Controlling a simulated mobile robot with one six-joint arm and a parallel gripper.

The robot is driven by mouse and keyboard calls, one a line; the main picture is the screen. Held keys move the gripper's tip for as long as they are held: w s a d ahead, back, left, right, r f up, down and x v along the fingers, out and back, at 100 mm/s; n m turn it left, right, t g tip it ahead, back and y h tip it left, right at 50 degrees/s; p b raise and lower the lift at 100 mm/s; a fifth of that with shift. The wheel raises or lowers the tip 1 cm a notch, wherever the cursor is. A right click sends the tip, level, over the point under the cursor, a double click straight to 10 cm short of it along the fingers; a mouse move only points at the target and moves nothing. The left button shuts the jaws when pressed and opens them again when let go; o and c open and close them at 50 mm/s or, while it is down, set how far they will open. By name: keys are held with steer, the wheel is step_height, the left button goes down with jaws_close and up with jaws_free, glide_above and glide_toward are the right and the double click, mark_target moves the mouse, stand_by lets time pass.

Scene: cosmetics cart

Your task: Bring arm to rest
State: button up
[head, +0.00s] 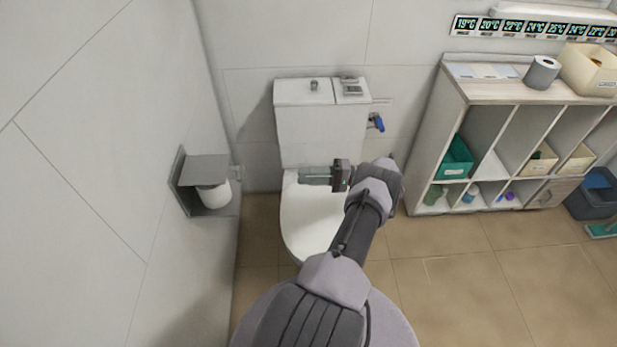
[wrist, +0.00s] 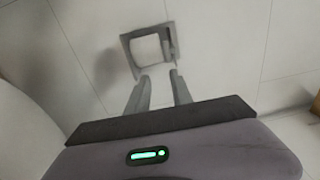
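My arm reaches forward from the bottom middle of the head view. My gripper (head: 300,175) points left, in front of the toilet (head: 311,215). In the wrist view the two fingers of my gripper (wrist: 160,76) stand apart with nothing between them, so it is open and empty. Beyond the fingertips is the wall paper holder (wrist: 168,35) with a white roll (wrist: 148,50). The arm hides part of the toilet's right side.
The paper holder (head: 207,168) juts from the left wall (head: 90,130). A dark bin (head: 592,205) is at the far right. The tiled floor (head: 470,285) at lower right is clear.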

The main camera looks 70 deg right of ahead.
steer(key=shift+s+d, duration=0.1)
steer(key=shift+s, duration=0.2)
steer(key=w+a+r+n+g+y, duration=0.2)
steer(key=w+a+r+g, duration=0.35)
steer(key=w+r, duration=0.3)
steer(key=w+a+r+n+g+y, duration=0.1)
steer(key=w+a+r+n+g, duration=0.1)
steer(key=w+a+r+g, duration=0.5)
steer(key=w+a+r+n+g+h, duration=0.1)
steer(key=w+a+r, duration=0.2)
steer(key=a+r, duration=0.3)
steer(key=w+a+r+n+h, duration=0.1)
steer(key=w+a+r, duration=0.35)
steer(key=a, duration=0.45)
steer(key=s+a+r+n+g+h, duration=0.1)
steer(key=s+a+r+h, duration=0.15)
steer(key=a, duration=0.45)
steer(key=s+a+r+n+h, duration=0.1)
steer(key=s+a+r, duration=0.15)
steer(key=a, duration=0.45)
steer(key=s+a+n+t+h, duration=0.1)
steer(key=s+a+t+h, duration=0.1)
steer(key=s+a, duration=0.8)
steer(key=shift+s+a+t, duration=0.4)
steer(key=shift+s+t, duration=0.25)
steer(key=shift+s, duration=0.4)
